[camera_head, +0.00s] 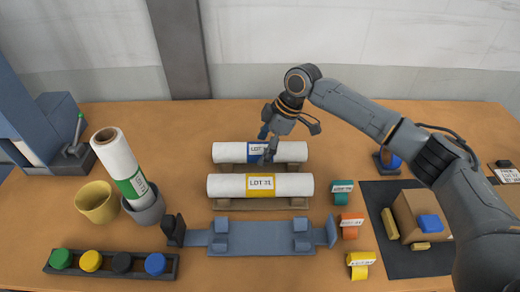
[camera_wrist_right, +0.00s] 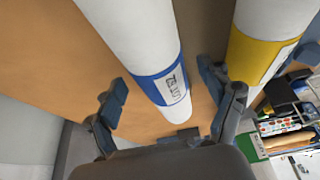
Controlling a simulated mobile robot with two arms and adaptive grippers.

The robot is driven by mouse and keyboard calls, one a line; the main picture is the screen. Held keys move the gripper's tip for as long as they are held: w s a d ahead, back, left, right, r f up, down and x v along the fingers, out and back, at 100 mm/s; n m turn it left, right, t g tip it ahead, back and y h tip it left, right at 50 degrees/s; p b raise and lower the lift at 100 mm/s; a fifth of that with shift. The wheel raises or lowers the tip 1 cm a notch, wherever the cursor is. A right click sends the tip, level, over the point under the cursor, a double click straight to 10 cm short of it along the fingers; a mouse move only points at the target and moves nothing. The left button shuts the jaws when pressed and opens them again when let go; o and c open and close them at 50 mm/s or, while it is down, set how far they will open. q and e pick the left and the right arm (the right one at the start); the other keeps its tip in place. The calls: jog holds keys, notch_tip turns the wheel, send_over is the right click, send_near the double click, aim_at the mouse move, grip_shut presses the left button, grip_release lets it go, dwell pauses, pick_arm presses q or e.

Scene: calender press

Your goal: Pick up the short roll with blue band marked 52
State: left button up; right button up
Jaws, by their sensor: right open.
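The white roll with a blue band (camera_head: 230,152) lies level on the rear brown supports. Its label starts with "LOT", but the gripper partly covers it and I cannot read the number. In the wrist view the same roll (camera_wrist_right: 150,58) runs between the fingers, with the blue band near the fingertips. My right gripper (camera_head: 266,146) is open over this roll, its fingers on either side of it. I cannot tell whether they touch it. My left gripper is not in view.
A roll with a yellow band (camera_head: 225,185) lies parallel just in front, close to one finger. A blue-grey cradle (camera_head: 260,243) stands nearer. A green-banded roll (camera_head: 118,160) leans in a grey cup at left. A cardboard box (camera_head: 405,215) sits on a dark mat at right.

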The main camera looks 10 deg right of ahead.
jog(key=shift+a+f, duration=0.25)
jog(key=shift+f, duration=0.4)
jog(key=c, duration=1.4)
jog(key=shift+r, duration=0.15)
